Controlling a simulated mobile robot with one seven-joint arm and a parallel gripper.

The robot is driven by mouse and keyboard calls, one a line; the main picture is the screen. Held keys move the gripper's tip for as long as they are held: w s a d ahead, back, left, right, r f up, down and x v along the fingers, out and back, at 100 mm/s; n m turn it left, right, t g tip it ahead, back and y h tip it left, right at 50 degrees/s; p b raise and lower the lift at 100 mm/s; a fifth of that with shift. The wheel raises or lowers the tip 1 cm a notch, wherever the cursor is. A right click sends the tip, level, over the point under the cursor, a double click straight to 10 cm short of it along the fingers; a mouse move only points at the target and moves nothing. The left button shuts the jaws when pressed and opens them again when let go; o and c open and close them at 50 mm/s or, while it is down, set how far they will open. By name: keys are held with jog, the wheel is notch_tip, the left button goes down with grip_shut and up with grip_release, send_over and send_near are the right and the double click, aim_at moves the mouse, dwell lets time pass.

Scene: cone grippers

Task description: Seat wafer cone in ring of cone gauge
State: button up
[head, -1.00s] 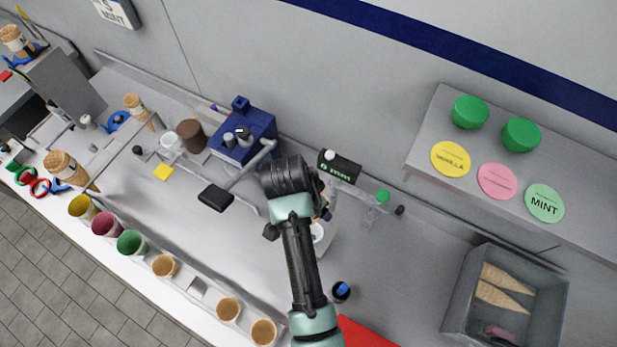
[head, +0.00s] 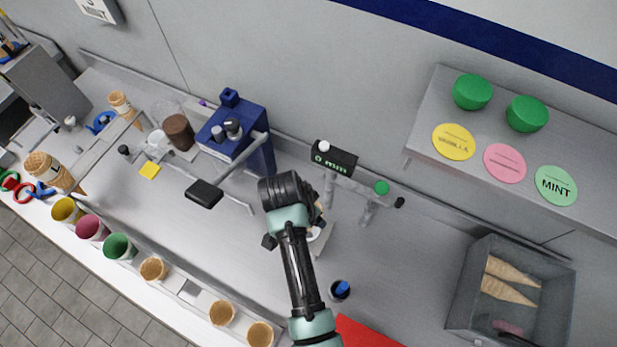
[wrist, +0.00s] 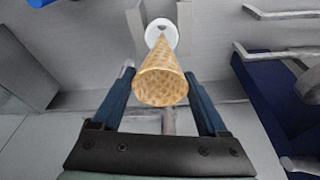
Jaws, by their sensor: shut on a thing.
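My gripper (wrist: 160,78) is shut on the wafer cone (wrist: 160,86), which lies between the two blue fingers in the wrist view. The cone's wide open mouth faces the wrist camera and its narrow end points away, toward the white ring (wrist: 152,36). The narrow end overlaps the ring in this view; I cannot tell whether it is inside or above it. In the head view my arm covers most of the cone, and the ring (head: 315,233) shows partly beside my wrist. The cone gauge's black display (head: 333,158) reads 0 mm, behind and right of my gripper.
A blue machine (head: 238,135) with a black-ended lever stands left of my gripper. A grey bin (head: 462,290) with cones is at right, and a dark cup (head: 340,291) stands near my forearm. Several cups and cones line the front edge. The counter between gauge and bin is mostly clear.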

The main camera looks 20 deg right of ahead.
jog(key=shift+f+b, duration=2.6)
jog(key=shift+f, duration=0.7)
jog(key=o, duration=0.7)
jog(key=shift+o, duration=0.2)
jog(key=b+v, duration=0.2)
jog(key=v, duration=1.1)
jog(key=shift+w+d, duration=0.1)
